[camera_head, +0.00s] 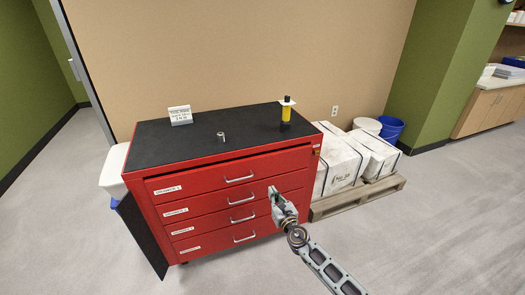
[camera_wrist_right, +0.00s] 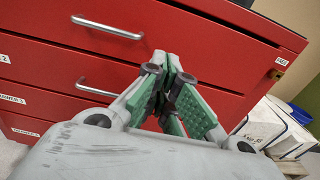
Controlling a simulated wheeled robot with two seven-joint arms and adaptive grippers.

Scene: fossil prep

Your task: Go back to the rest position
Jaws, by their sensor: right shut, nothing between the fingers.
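My right gripper (camera_head: 273,191) is in front of the red drawer cabinet (camera_head: 142,197), near the right part of its drawer fronts. In the right wrist view its green-padded fingers (camera_wrist_right: 163,62) are together with nothing between them. The cabinet's drawer fronts and metal handles (camera_wrist_right: 107,27) lie just past the fingertips; I cannot tell whether they touch. The top drawer looks nearly flush, with a dark gap under the cabinet top. My left gripper is not in view.
On the black cabinet top stand a sign (camera_head: 180,115), a small grey cylinder (camera_head: 221,137) and a yellow-black tool (camera_head: 286,113). White blocks (camera_head: 340,165) on a pallet (camera_head: 355,200), a white bucket and a blue bin (camera_head: 390,129) stand right.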

